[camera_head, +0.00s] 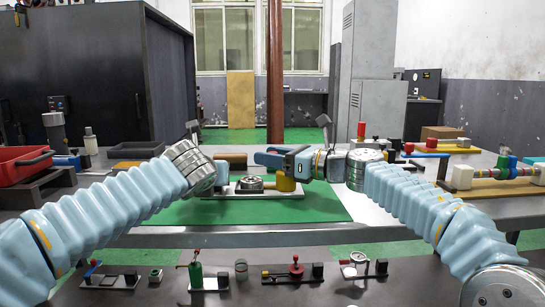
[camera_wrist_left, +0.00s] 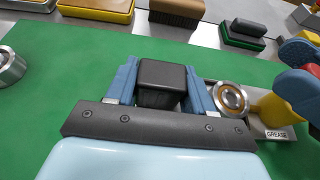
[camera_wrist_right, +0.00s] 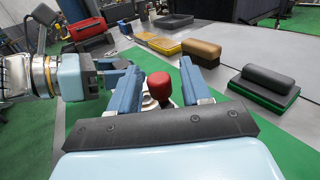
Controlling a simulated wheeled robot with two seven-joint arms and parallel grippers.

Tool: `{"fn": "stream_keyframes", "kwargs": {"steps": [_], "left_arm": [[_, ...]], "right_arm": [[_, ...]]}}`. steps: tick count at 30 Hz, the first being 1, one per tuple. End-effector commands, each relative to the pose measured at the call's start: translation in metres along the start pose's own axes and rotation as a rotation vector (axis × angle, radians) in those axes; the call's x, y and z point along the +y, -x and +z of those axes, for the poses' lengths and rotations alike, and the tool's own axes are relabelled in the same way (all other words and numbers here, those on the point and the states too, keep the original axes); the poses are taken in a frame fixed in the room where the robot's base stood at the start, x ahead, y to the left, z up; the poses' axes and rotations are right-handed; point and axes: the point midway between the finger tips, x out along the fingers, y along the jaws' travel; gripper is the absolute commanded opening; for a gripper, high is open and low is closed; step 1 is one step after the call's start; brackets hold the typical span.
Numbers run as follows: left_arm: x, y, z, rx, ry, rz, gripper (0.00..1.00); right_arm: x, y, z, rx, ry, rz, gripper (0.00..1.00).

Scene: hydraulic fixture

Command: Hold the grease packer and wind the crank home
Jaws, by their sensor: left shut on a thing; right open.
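The grease packer fixture has a pale base plate (camera_head: 225,191) on the green mat. It carries a round metal bearing (camera_wrist_left: 230,98) and a yellow part (camera_head: 286,182) beside a label reading GREASE (camera_wrist_left: 277,134). My left gripper (camera_wrist_left: 160,74) is shut on a black block (camera_wrist_left: 161,88), just left of the bearing in the left wrist view. In the head view its fingers are hidden behind my wrist. My right gripper (camera_head: 268,156) is open over the fixture. In the right wrist view a red knob (camera_wrist_right: 159,86) stands between its spread fingers; contact cannot be told.
Behind the mat lie a brown brush-like block (camera_wrist_right: 202,50) and a black-and-green block (camera_wrist_right: 265,86). A red tray (camera_head: 22,163) stands at left. Green mat (camera_head: 325,205) is bare right of the fixture.

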Motion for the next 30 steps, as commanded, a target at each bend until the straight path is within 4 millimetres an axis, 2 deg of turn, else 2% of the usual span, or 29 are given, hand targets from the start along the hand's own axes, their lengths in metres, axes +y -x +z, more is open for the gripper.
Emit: {"fn": "stream_keyframes", "kwargs": {"steps": [1,10,20,30], "left_arm": [[0.0000,0.0006,0.0011,-0.002,0.001,-0.001,0.10],[0.0000,0.0006,0.0010,-0.002,0.001,-0.001,0.10],[0.0001,0.0006,0.0010,-0.002,0.001,-0.001,0.10],[-0.0001,0.0006,0.0008,-0.002,0.001,-0.001,0.10]], "right_arm": [[0.0000,0.0001,0.0002,0.000,0.000,0.000,0.46],[-0.0001,0.0004,0.0002,0.000,0.000,0.000,0.00],[-0.0008,-0.0003,0.0011,-0.002,0.000,-0.042,0.00],[-0.0072,-0.0017,0.0015,-0.002,-0.001,-0.269,0.00]]}}
